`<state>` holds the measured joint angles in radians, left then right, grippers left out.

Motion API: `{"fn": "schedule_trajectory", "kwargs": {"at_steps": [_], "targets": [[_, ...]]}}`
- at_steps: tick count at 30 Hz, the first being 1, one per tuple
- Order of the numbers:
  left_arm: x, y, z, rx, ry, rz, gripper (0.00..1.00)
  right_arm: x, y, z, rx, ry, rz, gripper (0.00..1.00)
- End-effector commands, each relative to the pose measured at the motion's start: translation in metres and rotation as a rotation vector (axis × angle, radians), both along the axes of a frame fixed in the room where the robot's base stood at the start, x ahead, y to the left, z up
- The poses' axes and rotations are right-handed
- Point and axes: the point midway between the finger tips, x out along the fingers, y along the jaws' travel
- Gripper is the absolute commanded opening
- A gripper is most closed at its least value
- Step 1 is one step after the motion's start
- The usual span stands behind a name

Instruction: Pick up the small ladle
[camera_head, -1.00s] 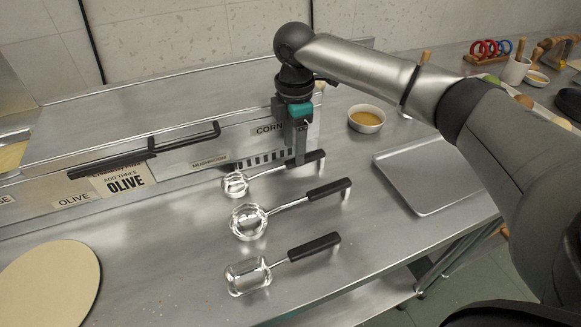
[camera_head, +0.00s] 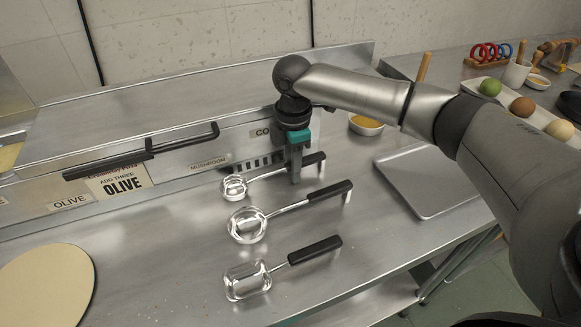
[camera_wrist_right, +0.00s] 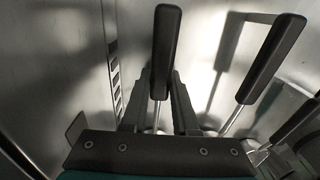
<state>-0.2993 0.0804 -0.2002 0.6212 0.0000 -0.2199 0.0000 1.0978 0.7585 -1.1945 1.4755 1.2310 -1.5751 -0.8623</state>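The small ladle (camera_head: 234,187) lies at the back of three utensils on the steel counter, its bowl to the left and its black handle to the right. My right gripper (camera_head: 296,178) is lowered over the handle end nearest the bowl. In the right wrist view the black handle (camera_wrist_right: 165,45) and its thin shaft run between the two fingers (camera_wrist_right: 161,100). The fingers stand one on each side, with a small gap visible beside the shaft. The ladle still rests on the counter. My left gripper is out of view.
A larger ladle (camera_head: 247,226) and a square scoop (camera_head: 247,281) lie in front, close by. A labelled steel ledge (camera_head: 200,165) stands just behind. A flat metal tray (camera_head: 425,180) lies to the right, with a sauce bowl (camera_head: 366,125) behind it.

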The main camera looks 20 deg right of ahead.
Motion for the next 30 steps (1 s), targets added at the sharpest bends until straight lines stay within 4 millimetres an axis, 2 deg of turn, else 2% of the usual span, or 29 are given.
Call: {"fn": "schedule_trajectory", "kwargs": {"at_steps": [1,7,24,30], "targets": [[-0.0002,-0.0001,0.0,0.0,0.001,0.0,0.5,0.0,0.0002,0.0001,0.0,0.0,0.0,0.21],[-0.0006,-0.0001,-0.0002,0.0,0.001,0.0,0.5,0.0,0.0002,0.0001,0.0,0.0,0.0,0.0],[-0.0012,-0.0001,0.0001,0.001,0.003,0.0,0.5,0.0,0.0002,0.0008,0.001,-0.001,0.0,0.0],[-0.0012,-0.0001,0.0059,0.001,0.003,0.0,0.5,-0.0036,0.0007,0.0095,0.002,-0.001,0.001,0.0]]}}
